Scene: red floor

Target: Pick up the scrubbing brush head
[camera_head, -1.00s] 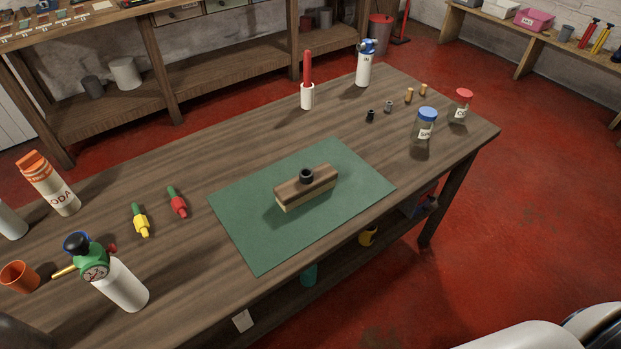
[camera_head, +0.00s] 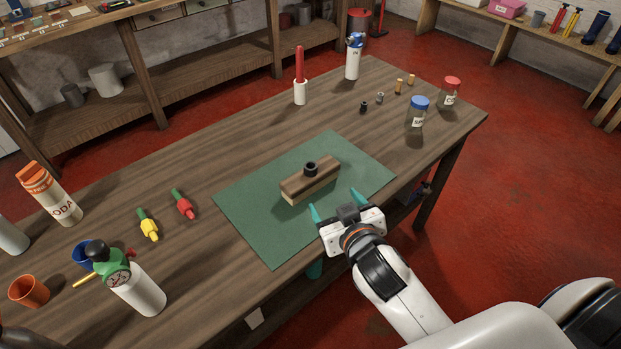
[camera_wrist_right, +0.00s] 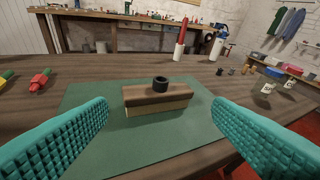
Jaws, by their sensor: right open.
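The scrubbing brush head (camera_head: 309,183) is a wooden block with a paler lower part and a black round socket on top. It lies on the green mat (camera_head: 250,215) on the workbench. My right gripper (camera_head: 335,204) has teal fingers and is open and empty, near the mat's front edge, short of the brush head. In the right wrist view the brush head (camera_wrist_right: 157,98) sits ahead, centred between the two spread fingers (camera_wrist_right: 160,130) and touching neither. My left gripper is not in view.
Yellow (camera_head: 148,225) and red (camera_head: 183,204) fittings lie left of the mat. A white cylinder with a green regulator (camera_head: 140,288) stands at front left. A red stick in a white holder (camera_head: 300,80) and jars (camera_head: 417,112) stand behind. The mat around the brush head is clear.

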